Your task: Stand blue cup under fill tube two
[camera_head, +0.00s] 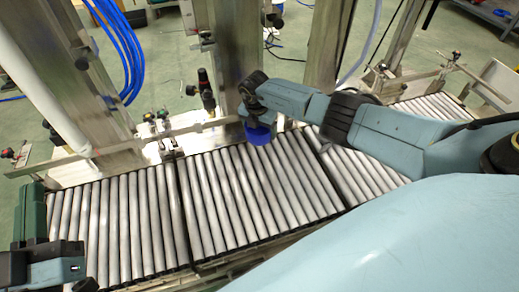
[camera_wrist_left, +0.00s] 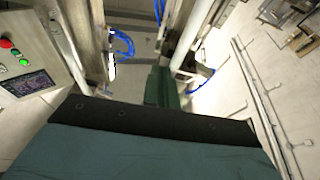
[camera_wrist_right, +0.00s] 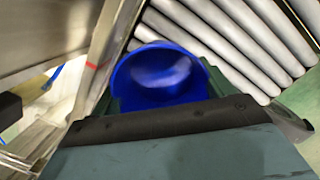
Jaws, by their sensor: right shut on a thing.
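The blue cup (camera_head: 258,133) is at the back edge of the roller conveyor, just in front of a steel column. My right gripper (camera_head: 252,106) is shut on it from above. In the right wrist view the cup (camera_wrist_right: 162,75) sits between the green fingers, its round opening visible, with rollers behind it. I cannot tell whether its base touches the rollers. My left gripper (camera_head: 32,212) is at the far left above the conveyor's end. In the left wrist view its green fingers (camera_wrist_left: 164,88) are together and empty. I cannot tell which part is fill tube two.
The roller conveyor (camera_head: 222,185) runs across the view, its rollers bare apart from the cup's spot. Steel columns (camera_head: 322,45) and a guide rail (camera_head: 190,127) with black-knobbed clamps (camera_head: 206,92) stand along its back edge. Blue hoses (camera_head: 122,50) hang at the left. A control panel (camera_wrist_left: 25,70) shows in the left wrist view.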

